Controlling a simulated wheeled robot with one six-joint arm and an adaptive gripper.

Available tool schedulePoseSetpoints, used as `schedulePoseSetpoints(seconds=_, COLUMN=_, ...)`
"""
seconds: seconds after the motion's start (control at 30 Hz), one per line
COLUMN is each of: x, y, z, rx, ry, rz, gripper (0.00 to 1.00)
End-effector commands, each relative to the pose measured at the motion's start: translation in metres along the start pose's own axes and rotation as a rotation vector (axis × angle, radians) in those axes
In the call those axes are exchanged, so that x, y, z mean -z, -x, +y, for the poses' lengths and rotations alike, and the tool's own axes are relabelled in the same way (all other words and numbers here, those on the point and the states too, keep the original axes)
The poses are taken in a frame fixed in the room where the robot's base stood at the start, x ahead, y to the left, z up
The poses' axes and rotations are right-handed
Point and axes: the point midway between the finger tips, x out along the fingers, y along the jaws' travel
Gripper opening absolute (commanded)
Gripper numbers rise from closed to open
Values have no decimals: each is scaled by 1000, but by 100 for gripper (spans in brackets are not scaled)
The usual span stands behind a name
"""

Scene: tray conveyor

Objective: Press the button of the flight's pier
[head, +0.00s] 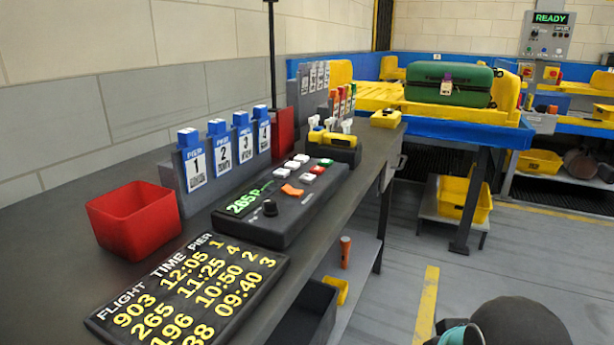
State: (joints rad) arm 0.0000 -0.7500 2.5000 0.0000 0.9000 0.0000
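A dark console (268,225) lies on the bench, its green display (249,199) reading 265 and a P, with the rest unclear. It carries a black knob (270,208), an orange piece (292,190), and several small white and red buttons. Behind it stand blue-topped PIER cards 1 (196,168), 2 (222,152), 3 (243,143) and 4 (263,136); their small tops may be buttons. A dark flight board (125,312) in front lists 903 pier 1, 265 pier 4, 196 pier 2, and a partly cut-off flight pier 3. My gripper is not in view.
A red bin (133,219) stands left of the cards. A yellow and black device (333,138) lies beyond the console. A green suitcase (447,84) lies on the blue and yellow conveyor at the back. Part of my arm shows at bottom right. The floor right of the bench is open.

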Motion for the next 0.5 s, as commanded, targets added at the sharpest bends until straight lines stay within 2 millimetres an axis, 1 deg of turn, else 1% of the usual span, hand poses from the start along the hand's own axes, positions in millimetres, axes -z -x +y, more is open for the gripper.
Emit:
schedulePoseSetpoints(seconds=0.03, x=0, y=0, z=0, rx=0, ry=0, rz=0, gripper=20)
schedulePoseSetpoints(seconds=0.07, x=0, y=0, z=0, rx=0, ry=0, rz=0, gripper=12)
schedulePoseSetpoints(seconds=0.1, x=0, y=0, z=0, rx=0, ry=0, rz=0, gripper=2)
schedulePoseSetpoints(seconds=0.13, x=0, y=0, z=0, rx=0, ry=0, rz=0, gripper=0)
schedulePoseSetpoints(seconds=0.5, x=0, y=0, z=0, rx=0, ry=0, rz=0, gripper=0)
